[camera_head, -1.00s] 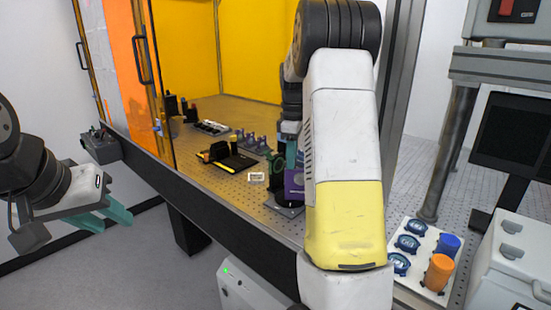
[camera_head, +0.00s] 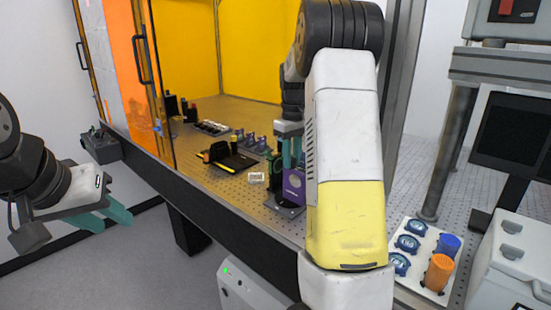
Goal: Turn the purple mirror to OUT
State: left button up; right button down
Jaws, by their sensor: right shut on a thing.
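The purple mirror (camera_head: 294,186) stands upright on a dark base (camera_head: 290,210) near the front edge of the perforated table. Its face shows as a purple plate with a small round spot. My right gripper (camera_head: 290,155) comes down on the mirror from above, with its teal fingers at the mirror's top; they are shut on it. My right forearm hides the mirror's right side and what lies behind. A small white label (camera_head: 256,177) lies left of the mirror; its print is too small to read. My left gripper (camera_head: 108,217) is open and empty, outside the enclosure at the left.
A black and yellow device (camera_head: 232,158) and several small purple mounts (camera_head: 250,141) stand left of and behind the mirror. A white tray (camera_head: 428,240) with blue rings and orange and blue cylinders lies at right. An orange door panel (camera_head: 122,70) stands at left.

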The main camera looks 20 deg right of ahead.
dwell(0.4)
jog(key=c, duration=1.2)
grip_release()
jog(key=shift+o, duration=0.2)
notch_tip(320, 180, up, 8)
jog(key=shift+f, duration=0.1)
